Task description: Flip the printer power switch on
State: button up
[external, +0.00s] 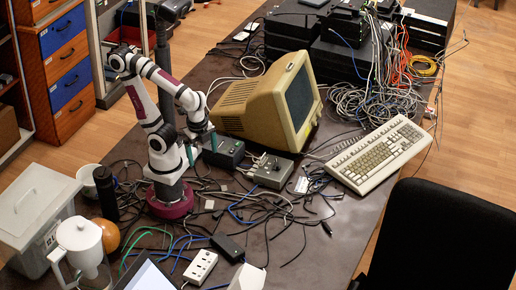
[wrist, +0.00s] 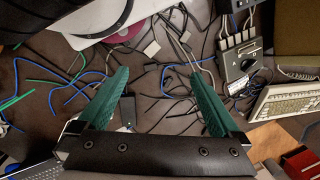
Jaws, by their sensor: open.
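I cannot pick out a printer or a power switch marked for one with certainty. A grey box (external: 270,171) with small controls on top sits on the dark table in front of the beige monitor. A darker box (external: 224,154) stands to its left, close to my gripper. My gripper (external: 202,147) is above the table by this darker box, its teal fingers pointing down. In the wrist view my gripper (wrist: 160,75) is open, with nothing between its fingers. A grey box (wrist: 240,65) with several plugs shows at the upper right there, outside the fingers.
Loose cables cover much of the table (external: 325,255). The beige monitor (external: 265,95) stands behind the boxes, and a keyboard (external: 380,155) lies to the right. A white power strip (external: 201,266) and a black adapter (external: 228,247) lie in front. A jug (external: 82,250) stands left.

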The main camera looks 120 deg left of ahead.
jog(key=c, duration=0.5)
jog(key=shift+w+a+r+m, duration=0.1)
jog(key=shift+w+a+m, duration=0.1)
jog(key=shift+m, duration=0.1)
jog(key=shift+c, duration=1.1)
jog(key=a+m, duration=0.1)
jog(key=w+a+m+g, duration=0.1)
jog(key=m, duration=0.1)
jog(key=a+m, duration=0.1)
jog(key=shift+w+r+m+g+y, duration=0.3)
jog(key=shift+w+m+g+y, duration=0.1)
jog(key=c, duration=0.5)
jog(key=w+a+m+g, duration=0.1)
jog(key=m, duration=0.1)
jog(key=a+m, duration=0.2)
jog(key=m, duration=0.1)
jog(key=w+a+m+g, duration=0.1)
jog(key=a+m, duration=0.1)
jog(key=m, duration=0.1)
jog(key=shift+w+a+f+g+y, duration=0.2)
jog(key=shift+w+g+y, duration=0.1)
jog(key=shift+y, duration=0.1)
grip_shut()
jog(key=w+a+f+m+g, duration=0.1)
jog(key=a+f+m+g, duration=0.3)
jog(key=a+m, duration=0.6)
jog(key=m, duration=0.5)
jog(key=shift+w+a+f+g+y, duration=0.2)
jog(key=shift+w+a+g+y, duration=0.1)
jog(key=shift+w, duration=0.1)
